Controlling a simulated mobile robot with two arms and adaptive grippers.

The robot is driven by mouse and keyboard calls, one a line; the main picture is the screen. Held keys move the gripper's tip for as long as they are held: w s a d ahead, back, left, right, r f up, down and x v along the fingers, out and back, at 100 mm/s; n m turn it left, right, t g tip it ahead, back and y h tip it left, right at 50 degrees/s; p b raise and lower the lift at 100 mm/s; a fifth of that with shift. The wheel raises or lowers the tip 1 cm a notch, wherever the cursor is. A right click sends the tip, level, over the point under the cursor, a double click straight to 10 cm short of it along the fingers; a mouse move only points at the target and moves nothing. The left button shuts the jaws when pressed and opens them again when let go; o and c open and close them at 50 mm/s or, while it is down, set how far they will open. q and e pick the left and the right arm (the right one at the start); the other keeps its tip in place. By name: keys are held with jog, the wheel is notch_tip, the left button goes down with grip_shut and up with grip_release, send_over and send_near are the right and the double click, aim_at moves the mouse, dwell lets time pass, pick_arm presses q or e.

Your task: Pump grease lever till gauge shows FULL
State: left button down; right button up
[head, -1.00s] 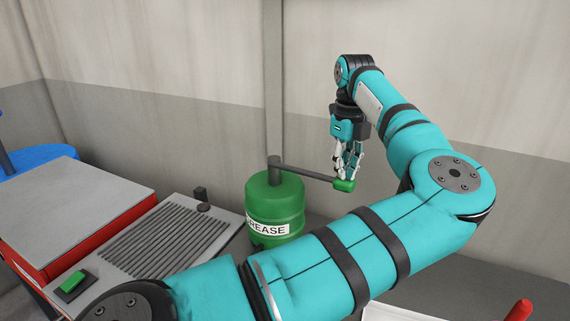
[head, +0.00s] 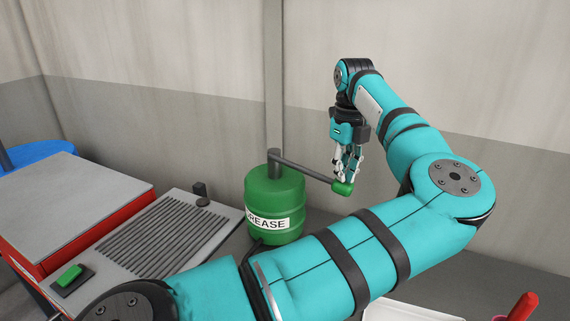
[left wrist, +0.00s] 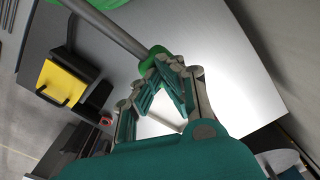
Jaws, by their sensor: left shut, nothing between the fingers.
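The green grease drum (head: 275,190), labelled GREASE with the label partly cut off, stands on the grey surface. A grey lever (head: 310,173) runs from the post on its top out to the right and slopes down to a green end grip (head: 343,189). My left gripper (head: 346,180) points down with its fingers shut and empty, the tips at the top of the green grip. In the left wrist view the fingertips (left wrist: 172,62) are right beside the green grip (left wrist: 150,58) and seem to touch it. No gauge face shows. My right gripper is out of view.
A slatted grey unit (head: 165,235) with a green switch (head: 70,275) and a red cabinet (head: 100,225) stand left of the drum. A white tray (head: 410,312) and a red handle (head: 523,305) lie at the front right. Behind is a wall.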

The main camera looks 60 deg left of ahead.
pick_arm(q)
notch_tip(320, 180, up, 10)
jog(key=p, duration=0.6)
dwell(0.6)
jog(key=shift+f+b, duration=3.7)
jog(key=shift+f, duration=1.55)
notch_tip(320, 180, up, 11)
jog(key=p, duration=0.7)
jog(key=shift+f, duration=0.2)
jog(key=shift+f, duration=0.15)
jog(key=shift+r, duration=0.2)
